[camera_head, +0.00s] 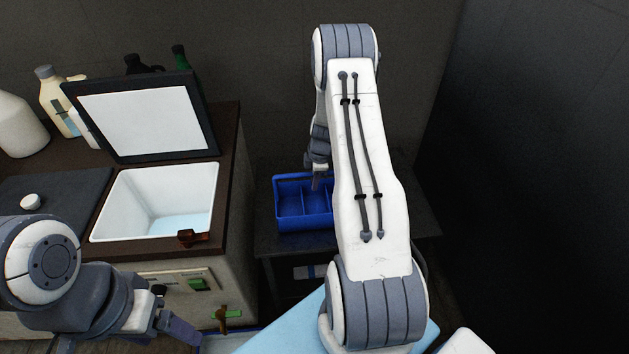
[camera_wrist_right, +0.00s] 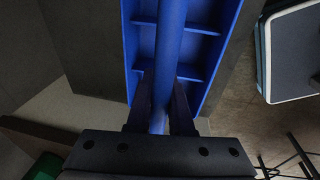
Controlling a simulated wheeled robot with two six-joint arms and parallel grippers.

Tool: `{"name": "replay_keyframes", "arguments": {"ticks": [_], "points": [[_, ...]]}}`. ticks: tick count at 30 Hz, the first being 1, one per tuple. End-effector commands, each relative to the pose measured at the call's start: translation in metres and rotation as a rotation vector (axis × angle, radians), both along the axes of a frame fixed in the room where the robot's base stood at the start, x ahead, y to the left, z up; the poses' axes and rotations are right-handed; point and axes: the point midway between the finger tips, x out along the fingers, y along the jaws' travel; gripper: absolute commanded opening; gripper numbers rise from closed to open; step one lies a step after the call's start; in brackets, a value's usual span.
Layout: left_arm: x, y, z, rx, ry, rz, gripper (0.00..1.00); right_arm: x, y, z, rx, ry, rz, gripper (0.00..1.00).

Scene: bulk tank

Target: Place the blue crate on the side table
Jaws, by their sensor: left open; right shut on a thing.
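The blue crate (camera_head: 305,222) has several compartments and a bar handle along its middle. It appears level over the dark side table (camera_head: 418,218), to the right of the tank counter. I cannot tell whether its base touches the tabletop. My right gripper (camera_head: 318,182) is shut on the crate's handle; in the right wrist view the fingers (camera_wrist_right: 160,105) sit on either side of the blue bar (camera_wrist_right: 170,40). My right arm hides the crate's right part and some of the table. My left gripper (camera_head: 150,335) is open and empty at the lower left, partly out of frame.
The white tank basin (camera_head: 155,200) stands open in the counter, its framed lid (camera_head: 140,115) raised. A brown-red latch (camera_head: 193,237) is at its front rim. Several bottles, including a cream one (camera_head: 58,100), stand at the back left. A dark wall (camera_head: 540,160) rises at right.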

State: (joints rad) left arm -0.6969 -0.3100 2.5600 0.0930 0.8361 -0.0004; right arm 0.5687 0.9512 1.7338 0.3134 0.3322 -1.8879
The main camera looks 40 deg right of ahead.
Motion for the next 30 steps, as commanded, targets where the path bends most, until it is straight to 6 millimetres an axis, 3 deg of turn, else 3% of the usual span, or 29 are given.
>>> {"name": "replay_keyframes", "arguments": {"ticks": [1, 3, 17, 30], "points": [[0.000, 0.000, -0.003, 0.000, 0.000, 0.000, 0.80, 0.000, 0.000, -0.002, 0.000, 0.000, 0.000, 0.23], [0.000, 0.000, -0.001, 0.000, 0.000, 0.000, 0.80, 0.000, 0.000, -0.001, 0.001, 0.001, 0.000, 0.49], [0.000, 0.000, 0.001, 0.000, 0.000, 0.000, 0.80, -0.001, 0.000, 0.008, -0.001, -0.002, 0.000, 0.49], [0.000, 0.000, -0.008, 0.000, 0.000, 0.000, 0.80, -0.016, -0.001, 0.096, -0.002, -0.003, 0.001, 0.49]]}}
